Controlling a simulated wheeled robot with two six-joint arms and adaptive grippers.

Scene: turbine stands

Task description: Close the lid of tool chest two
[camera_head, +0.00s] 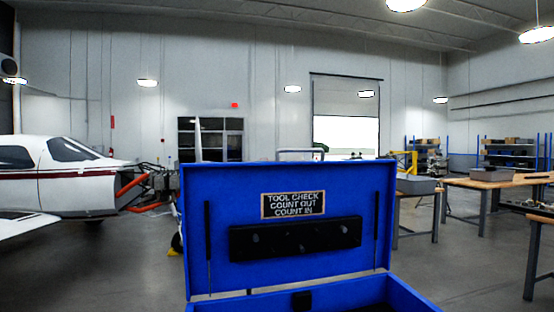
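A blue tool chest (345,292) stands close in front of me at the bottom of the head view. Its lid (345,179) is raised and stands nearly upright, with the inner side facing me. The inside of the lid carries a plate (293,204) reading "TOOL CHECK COUNT OUT COUNT IN", a black bar and a dark strut near each side. Only the upper rim of the chest body shows; most of the inside is cut off by the frame's lower edge. No number is visible on the chest. Neither of my grippers is in view.
A small white aircraft (62,178) with an exposed engine stands at the left. Wooden-topped workbenches (489,184) with a grey bin (416,185) stand at the right. Blue shelving (510,152) is against the back. The grey floor between is mostly open.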

